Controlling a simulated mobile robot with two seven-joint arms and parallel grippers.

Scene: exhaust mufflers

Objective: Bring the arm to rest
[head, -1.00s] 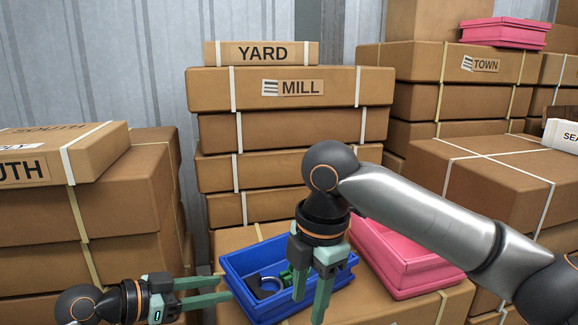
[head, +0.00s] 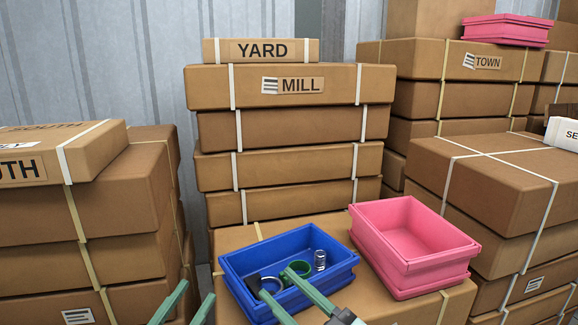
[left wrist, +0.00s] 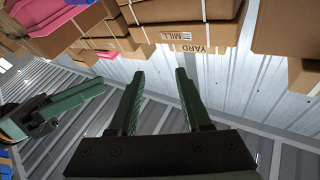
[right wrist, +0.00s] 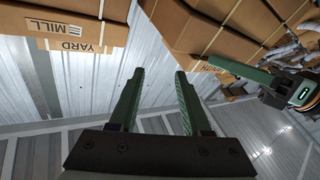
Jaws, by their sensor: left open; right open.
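My left gripper (head: 197,291) shows at the bottom of the head view, only its two green fingers, spread apart and empty. My right gripper (head: 275,281) comes up from the bottom edge, its fingers apart and overlapping the front of the blue bin (head: 236,287) in the picture. Whether it touches the bin cannot be told. Both wrist views show open fingers, left (left wrist: 160,72) and right (right wrist: 160,72), with nothing between them. Most of both arms lies outside the head view.
The blue bin holds a green ring (head: 298,269), a dark ring and a metal coil-like part (head: 320,260). A pink bin (head: 415,263) beside it looks empty. Both stand on a carton (head: 243,237). Stacked cartons (head: 290,131) rise behind and at both sides.

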